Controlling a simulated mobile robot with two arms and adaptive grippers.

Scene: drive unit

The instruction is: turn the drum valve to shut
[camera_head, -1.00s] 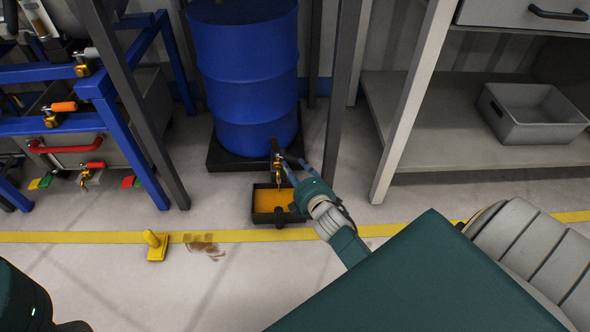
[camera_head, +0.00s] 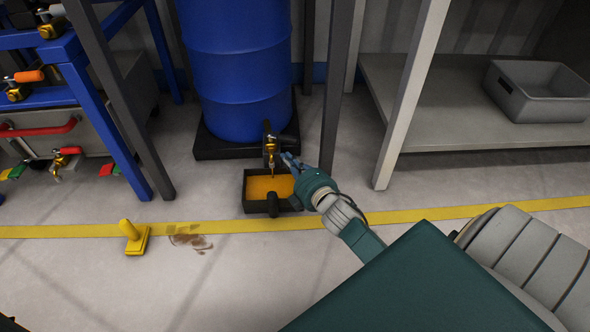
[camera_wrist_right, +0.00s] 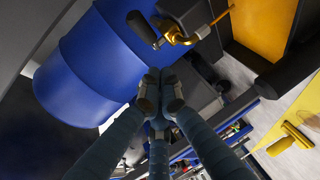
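The blue drum (camera_head: 237,70) stands upright on a black base. Its brass valve (camera_head: 271,148) sticks out low at the front, with a dark handle piece near the top. The valve shows in the wrist view (camera_wrist_right: 182,30) with its black-gripped handle (camera_wrist_right: 141,28). My left gripper is out of view.
A dark post (camera_head: 335,85) stands right of the drum, and another at its left. A blue rack (camera_head: 105,125) with valves is at the left. A grey shelf (camera_head: 450,115) holds a grey bin (camera_head: 540,90). A yellow floor object (camera_head: 134,238) stands near a brown stain.

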